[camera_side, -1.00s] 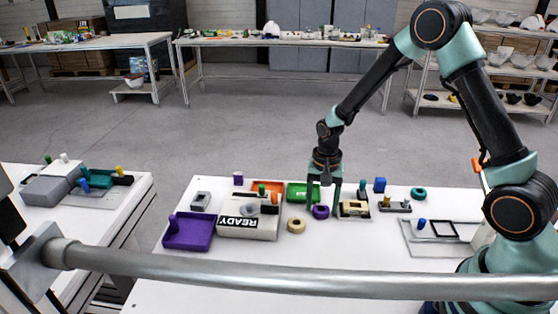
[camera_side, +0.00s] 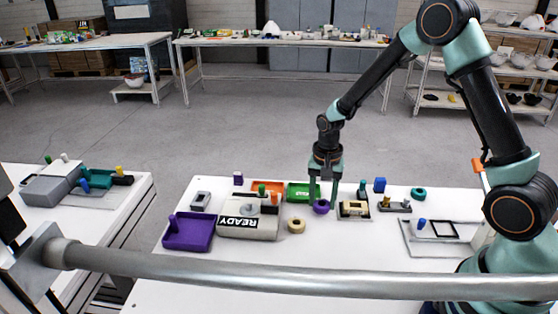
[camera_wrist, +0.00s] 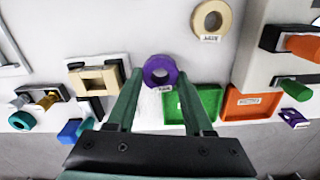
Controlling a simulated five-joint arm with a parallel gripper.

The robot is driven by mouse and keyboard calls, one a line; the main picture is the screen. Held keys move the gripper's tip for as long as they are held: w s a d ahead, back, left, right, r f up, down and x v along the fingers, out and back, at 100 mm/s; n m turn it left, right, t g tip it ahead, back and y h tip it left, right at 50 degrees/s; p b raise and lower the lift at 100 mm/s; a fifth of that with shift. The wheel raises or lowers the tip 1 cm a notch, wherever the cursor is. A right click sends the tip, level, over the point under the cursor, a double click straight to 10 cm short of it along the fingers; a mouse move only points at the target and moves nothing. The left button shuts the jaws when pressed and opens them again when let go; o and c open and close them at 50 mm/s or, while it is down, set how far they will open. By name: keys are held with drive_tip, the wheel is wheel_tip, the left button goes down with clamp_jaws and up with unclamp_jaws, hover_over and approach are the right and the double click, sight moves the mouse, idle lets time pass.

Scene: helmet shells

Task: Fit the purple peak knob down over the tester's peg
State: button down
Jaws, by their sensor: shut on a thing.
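In the wrist view, the fingertips (camera_wrist: 160,76) flank the ring. The tester (camera_side: 246,231) is the pale box marked READY, to the left of my gripper. A green peg and an orange peg stand at its back; a grey round part on its top is small and hard to make out.
A tan ring (camera_side: 296,226) lies between the tester and my gripper. A green tray (camera_side: 300,192) and an orange tray (camera_side: 266,185) lie behind. A tan block on a fixture (camera_side: 354,209) stands close on the right. A purple tray (camera_side: 187,232) is at the far left.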

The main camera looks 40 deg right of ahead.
wheel_tip(320, 180, up, 17)
wheel_tip(320, 180, up, 4)
drive_tip(key=r+n, duration=0.1)
drive_tip(key=n, duration=1.6)
hover_over(247, 204)
wheel_tip(247, 204, down, 20)
drive_tip(key=shift+r, duration=0.2)
drive_tip(key=shift+c, duration=1.4)
unclamp_jaws()
drive_tip(key=shift+f, duration=0.1)
